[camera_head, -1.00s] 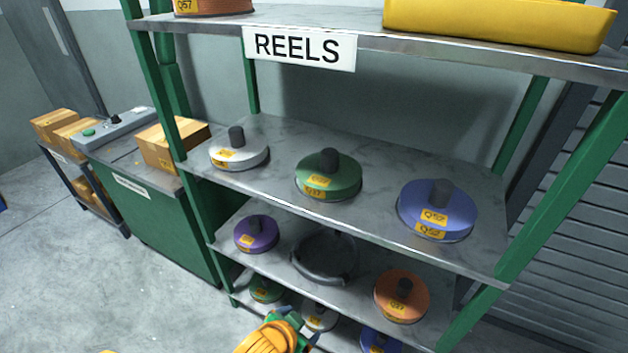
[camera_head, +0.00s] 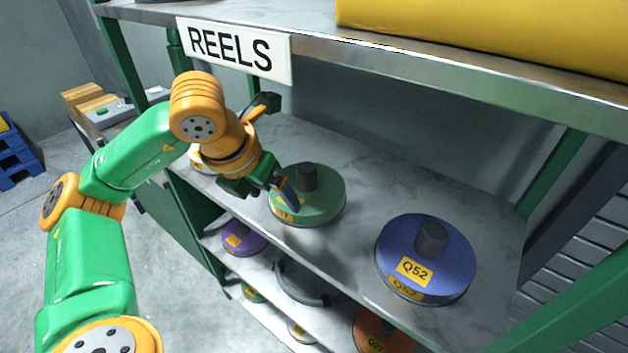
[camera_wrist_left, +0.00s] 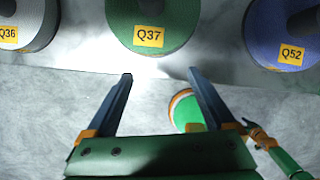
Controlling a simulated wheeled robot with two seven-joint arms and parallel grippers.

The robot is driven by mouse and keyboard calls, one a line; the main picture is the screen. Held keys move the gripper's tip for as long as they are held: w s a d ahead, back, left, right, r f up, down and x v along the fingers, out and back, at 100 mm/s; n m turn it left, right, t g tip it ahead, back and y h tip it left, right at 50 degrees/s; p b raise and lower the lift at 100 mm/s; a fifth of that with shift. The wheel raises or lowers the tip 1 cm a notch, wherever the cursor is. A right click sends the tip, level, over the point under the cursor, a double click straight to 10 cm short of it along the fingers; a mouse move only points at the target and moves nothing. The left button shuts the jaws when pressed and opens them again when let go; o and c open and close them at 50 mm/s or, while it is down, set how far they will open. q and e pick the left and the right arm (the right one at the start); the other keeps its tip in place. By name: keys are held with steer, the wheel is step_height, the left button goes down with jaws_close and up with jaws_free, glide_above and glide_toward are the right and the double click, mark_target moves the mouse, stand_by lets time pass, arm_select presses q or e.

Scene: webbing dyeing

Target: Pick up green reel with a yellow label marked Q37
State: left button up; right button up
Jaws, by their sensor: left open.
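The green reel (camera_head: 322,199) with a dark central hub lies flat on the upper reel shelf. In the left wrist view the green reel (camera_wrist_left: 150,18) shows its yellow label Q37 (camera_wrist_left: 149,37) facing me. My left gripper (camera_head: 285,190) is at the reel's front left side in the head view and covers part of its label. In the left wrist view my left gripper (camera_wrist_left: 160,76) is open, its two fingers apart with nothing between them, just short of the reel's near edge. My right gripper is not in view.
A blue reel Q52 (camera_head: 428,252) stands to the right on the same shelf, and a white reel Q36 (camera_wrist_left: 25,25) to the left. A shelf board (camera_head: 400,65) with a yellow bin (camera_head: 490,35) is above. A purple reel (camera_head: 243,238) and an orange reel (camera_head: 385,332) are below.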

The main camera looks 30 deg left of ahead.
mark_target(306, 167)
arm_select(q)
steer(key=w+p, duration=0.1)
steer(key=w, duration=0.2)
steer(key=w+a+p, duration=0.1)
steer(key=w+p, duration=0.1)
steer(key=w, duration=0.2)
steer(key=w+p, duration=0.2)
steer(key=w, duration=0.2)
steer(key=shift+a+r, duration=0.2)
steer(key=shift+a, duration=0.1)
steer(key=p+x, duration=0.1)
steer(key=x, duration=0.4)
steer(key=shift+f, duration=0.1)
jaws_close()
